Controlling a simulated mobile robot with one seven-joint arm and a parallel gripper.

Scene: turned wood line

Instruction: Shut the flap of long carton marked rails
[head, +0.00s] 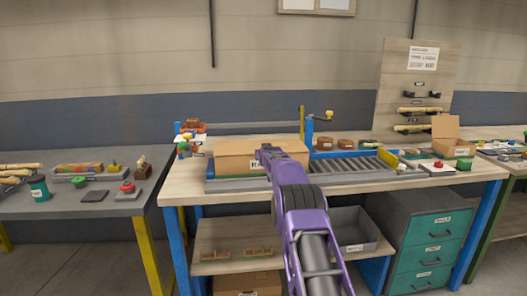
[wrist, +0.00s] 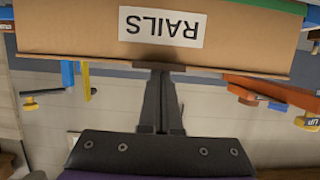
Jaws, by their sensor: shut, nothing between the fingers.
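The long carton (head: 232,158) stands on the conveyor on the middle bench in the head view; its label is partly covered by my arm. In the wrist view the carton (wrist: 75,28) appears upside down, with its white RAILS label (wrist: 162,27) facing me. A thin cardboard edge (wrist: 230,76) runs along the carton's side nearest my fingers; I cannot tell how far the flap stands open. My gripper (wrist: 160,70) is shut and empty, its tips at the middle of that edge. I cannot tell whether they touch it.
The roller conveyor (head: 350,168) runs right of the carton, with a blue post and yellow arm (head: 303,122) behind. A smaller open carton (head: 450,146) stands at the right. A grey bin (head: 352,228) sits below the bench. A left table (head: 75,205) holds several parts.

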